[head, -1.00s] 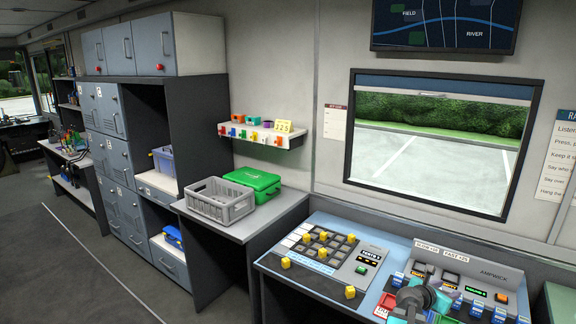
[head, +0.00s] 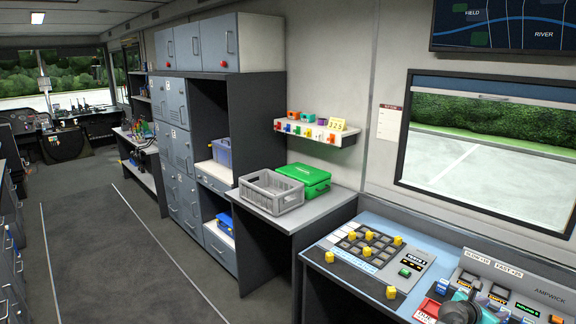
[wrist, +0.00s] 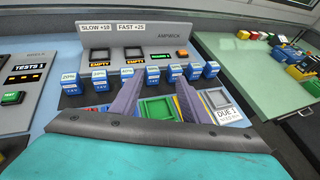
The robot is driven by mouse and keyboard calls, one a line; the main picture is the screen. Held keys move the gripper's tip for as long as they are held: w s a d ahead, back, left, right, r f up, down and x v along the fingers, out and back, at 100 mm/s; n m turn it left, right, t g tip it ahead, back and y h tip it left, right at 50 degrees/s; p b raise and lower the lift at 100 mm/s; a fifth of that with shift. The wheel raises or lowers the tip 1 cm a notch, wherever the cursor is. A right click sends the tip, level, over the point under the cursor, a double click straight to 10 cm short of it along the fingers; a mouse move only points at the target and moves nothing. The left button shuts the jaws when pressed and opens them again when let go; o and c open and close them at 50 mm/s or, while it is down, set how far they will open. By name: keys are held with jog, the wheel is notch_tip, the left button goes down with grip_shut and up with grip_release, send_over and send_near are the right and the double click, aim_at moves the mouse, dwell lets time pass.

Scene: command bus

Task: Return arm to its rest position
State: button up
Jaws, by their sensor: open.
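My gripper (wrist: 158,88) shows in the wrist view with its two purple-grey fingers apart and nothing between them. It hangs over the front of the labelled console (wrist: 150,38), near a row of blue blocks (wrist: 153,77) and a green tray (wrist: 157,108). In the head view, part of my arm shows at the bottom right, in front of the same console (head: 520,284); the fingers cannot be made out there.
A button panel with yellow blocks (head: 368,236) lies left of the console. A grey crate (head: 272,192) and green case (head: 305,178) stand on a side counter. Grey lockers (head: 180,140) line the wall. The floor aisle (head: 100,240) is clear. A green table (wrist: 250,75) stands right.

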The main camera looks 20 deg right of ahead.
jog(key=w+a+f+n+t+b, duration=0.1)
jog(key=w+a+f, duration=0.4)
jog(key=w+a+f+n+t+y+b, duration=0.1)
jog(key=w+a+f, duration=0.4)
jog(key=w+a, duration=0.1)
jog(key=w+a+f+n+t+y+b, duration=0.1)
jog(key=w+a+f, duration=0.4)
jog(key=shift+w+a+n, duration=0.2)
jog(key=shift+w+n, duration=0.1)
jog(key=shift+n, duration=0.1)
jog(key=a+f+m+g+y+b, duration=0.1)
jog(key=a+f+m+y+b, duration=0.15)
jog(key=a+f, duration=1.1)
jog(key=a+f+m+g+y+b, duration=0.1)
jog(key=a+f+y+b, duration=0.15)
jog(key=a+f, duration=1.15)
jog(key=s+a+f+m+g+y, duration=0.3)
jog(key=s+a+m, duration=0.6)
jog(key=s+a, duration=0.2)
jog(key=s+a+f+m+g+y+b, duration=0.1)
jog(key=s+a+f+m+g+y, duration=0.1)
jog(key=s+a+m, duration=0.7)
jog(key=s+a+g+y, duration=0.1)
jog(key=s+a+g, duration=0.1)
jog(key=a, duration=0.1)
jog(key=shift+a+f, duration=0.25)
jog(key=shift+f, duration=0.15)
